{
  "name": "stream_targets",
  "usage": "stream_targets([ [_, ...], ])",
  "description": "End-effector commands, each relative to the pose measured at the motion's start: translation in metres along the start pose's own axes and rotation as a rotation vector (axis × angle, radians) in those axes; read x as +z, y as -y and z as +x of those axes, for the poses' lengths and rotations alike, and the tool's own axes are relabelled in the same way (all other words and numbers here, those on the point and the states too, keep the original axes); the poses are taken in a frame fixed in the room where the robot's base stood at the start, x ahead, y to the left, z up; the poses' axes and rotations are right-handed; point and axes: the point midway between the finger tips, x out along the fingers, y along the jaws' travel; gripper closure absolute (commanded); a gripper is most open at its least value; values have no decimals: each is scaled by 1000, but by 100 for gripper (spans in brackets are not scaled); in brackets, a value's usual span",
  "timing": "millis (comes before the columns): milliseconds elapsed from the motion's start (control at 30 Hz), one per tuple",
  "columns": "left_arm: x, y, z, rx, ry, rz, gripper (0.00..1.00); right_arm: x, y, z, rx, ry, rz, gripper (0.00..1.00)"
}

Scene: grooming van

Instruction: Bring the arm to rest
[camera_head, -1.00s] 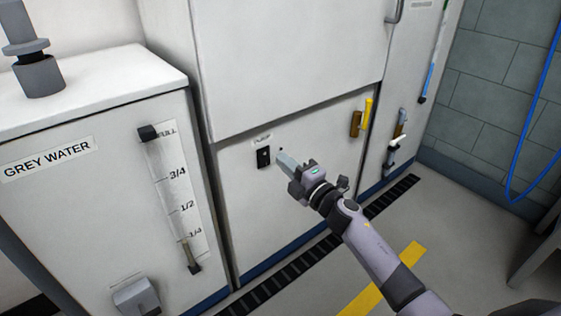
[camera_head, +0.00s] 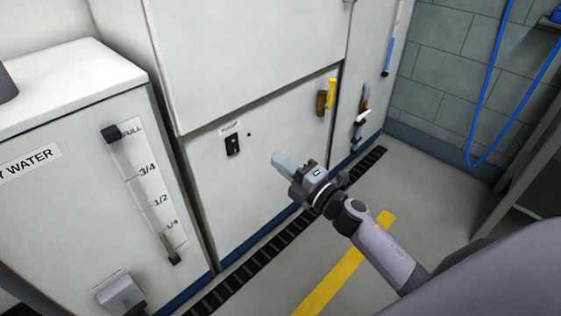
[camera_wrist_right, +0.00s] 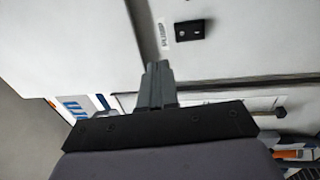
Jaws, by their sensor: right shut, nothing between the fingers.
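My right arm (camera_head: 380,248) comes in from the lower right in the head view. My right gripper (camera_head: 279,158) is shut and empty, and hangs in free air in front of the white cabinet (camera_head: 215,190). It is to the right of and slightly below a small black switch (camera_head: 232,145) on the cabinet and does not appear to touch it. In the right wrist view the gripper's fingers (camera_wrist_right: 158,68) are together with nothing between them, and the black switch (camera_wrist_right: 190,30) shows beyond them. My left gripper is not in view.
The grey water tank (camera_head: 85,190) with its level gauge (camera_head: 150,200) stands at the left. A blue hose (camera_head: 497,110) hangs on the wall. The floor (camera_head: 430,185) at the right is bare.

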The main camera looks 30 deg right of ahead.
Motion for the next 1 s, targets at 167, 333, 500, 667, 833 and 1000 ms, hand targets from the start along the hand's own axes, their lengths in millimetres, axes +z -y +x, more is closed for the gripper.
stream_targets([
  [167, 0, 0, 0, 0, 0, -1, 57, 0, 0, 0, 0, 0, 0, 100],
  [333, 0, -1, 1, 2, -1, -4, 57, -4, 1, -4, 0, 14, 48, 100],
  [500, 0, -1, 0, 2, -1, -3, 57, -26, 10, -33, -24, 112, 350, 100],
  [667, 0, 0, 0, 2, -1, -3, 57, -61, 29, -77, -117, 251, 797, 100],
  [833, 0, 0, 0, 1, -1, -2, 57, -111, 46, -124, -277, 374, 1232, 100],
  [1000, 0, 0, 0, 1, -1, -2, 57, -169, 48, -169, -472, 465, 1603, 100],
])
